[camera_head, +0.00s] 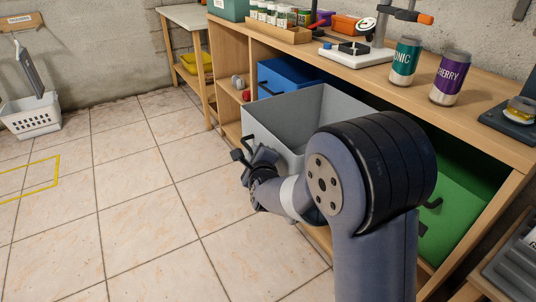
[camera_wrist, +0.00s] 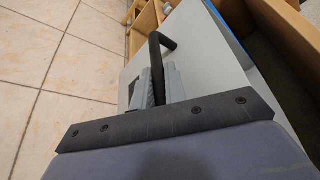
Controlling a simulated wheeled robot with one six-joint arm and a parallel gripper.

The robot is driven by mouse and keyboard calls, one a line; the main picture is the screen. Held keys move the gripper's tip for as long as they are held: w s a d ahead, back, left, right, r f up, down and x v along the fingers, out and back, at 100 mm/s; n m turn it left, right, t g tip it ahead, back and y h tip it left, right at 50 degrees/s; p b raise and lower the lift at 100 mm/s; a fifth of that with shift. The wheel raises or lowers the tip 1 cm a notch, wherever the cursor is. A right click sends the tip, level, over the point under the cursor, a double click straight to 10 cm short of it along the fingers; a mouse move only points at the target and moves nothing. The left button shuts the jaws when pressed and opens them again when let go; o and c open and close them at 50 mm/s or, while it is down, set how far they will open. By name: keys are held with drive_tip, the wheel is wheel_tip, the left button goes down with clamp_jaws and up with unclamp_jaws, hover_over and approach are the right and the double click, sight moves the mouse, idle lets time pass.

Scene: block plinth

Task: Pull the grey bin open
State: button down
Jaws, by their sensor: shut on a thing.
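The grey bin (camera_head: 290,118) stands well out from the wooden shelf unit, its open top and bare inner walls showing in the head view. Its light grey front fills the middle of the wrist view (camera_wrist: 205,50). My gripper (camera_head: 255,167) is at the bin's front, left of my arm's large joint. In the wrist view my gripper (camera_wrist: 158,84) is shut on the bin's dark handle (camera_wrist: 157,48), with a pale finger on each side. My arm hides the bin's right part and much of its front.
A blue bin (camera_head: 283,76) sits left of the grey bin, and a green bin (camera_head: 455,205) sits to the right, behind my arm. Cans (camera_head: 450,80) and other goods stand on the worktop (camera_head: 350,72). The tiled floor (camera_head: 130,200) in front is clear. A white basket (camera_head: 32,118) stands far left.

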drive_tip(key=shift+s+a, duration=0.55)
drive_tip(key=shift+a, duration=0.25)
drive_tip(key=shift+s+a, duration=0.5)
drive_tip(key=shift+a, duration=0.3)
drive_tip(key=c, duration=1.5)
unclamp_jaws()
drive_tip(key=shift+o, duration=0.2)
drive_tip(key=p+v, duration=0.1)
drive_tip(key=v, duration=0.9)
drive_tip(key=shift+s+p, duration=0.4)
drive_tip(key=shift+d, duration=0.1)
